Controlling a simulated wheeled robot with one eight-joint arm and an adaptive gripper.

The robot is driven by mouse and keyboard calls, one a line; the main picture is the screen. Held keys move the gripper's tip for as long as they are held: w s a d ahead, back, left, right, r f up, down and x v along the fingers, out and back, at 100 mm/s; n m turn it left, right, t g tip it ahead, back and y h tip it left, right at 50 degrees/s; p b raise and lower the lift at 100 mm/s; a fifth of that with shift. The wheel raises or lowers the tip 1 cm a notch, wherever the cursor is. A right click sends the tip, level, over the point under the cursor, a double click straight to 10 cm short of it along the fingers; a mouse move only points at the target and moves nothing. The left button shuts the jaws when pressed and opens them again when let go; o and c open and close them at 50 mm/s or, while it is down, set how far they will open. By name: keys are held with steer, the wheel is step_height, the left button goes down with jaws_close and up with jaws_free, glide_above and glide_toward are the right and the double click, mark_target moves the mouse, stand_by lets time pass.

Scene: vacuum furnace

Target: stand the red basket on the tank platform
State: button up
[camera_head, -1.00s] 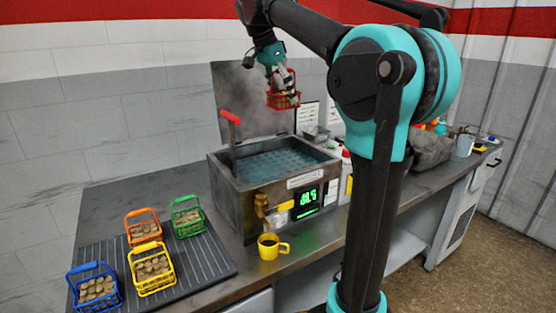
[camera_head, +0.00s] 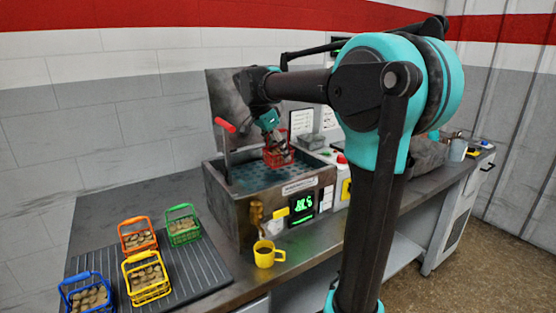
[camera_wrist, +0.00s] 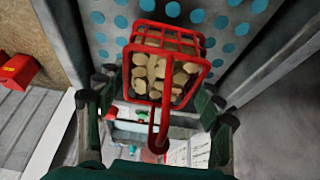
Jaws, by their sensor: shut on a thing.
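The red basket (camera_head: 278,157), filled with brownish lumps, hangs from my gripper (camera_head: 273,133) over the open tank (camera_head: 225,200). In the wrist view the red basket (camera_wrist: 166,66) sits between the fingers of my gripper (camera_wrist: 155,120), with its handle running back toward the palm. My gripper is shut on it. The tank platform (camera_head: 240,176) is a blue-dotted plate inside the tank; it also shows behind the basket in the wrist view (camera_wrist: 108,38). The basket looks near the platform's right rear part; I cannot tell whether it touches.
The tank's raised lid (camera_head: 225,95) stands behind, and a red-tipped lever (camera_head: 225,126) rises at the left. Orange (camera_head: 137,236), green (camera_head: 182,226), yellow (camera_head: 148,280) and blue (camera_head: 88,297) baskets stand on a ribbed mat at left.

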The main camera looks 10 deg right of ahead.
steer(key=shift+f, duration=1.55)
steer(key=shift+f, duration=0.1)
steer(key=o, duration=1.6)
steer(key=v, duration=1.2)
steer(key=shift+s, duration=0.1)
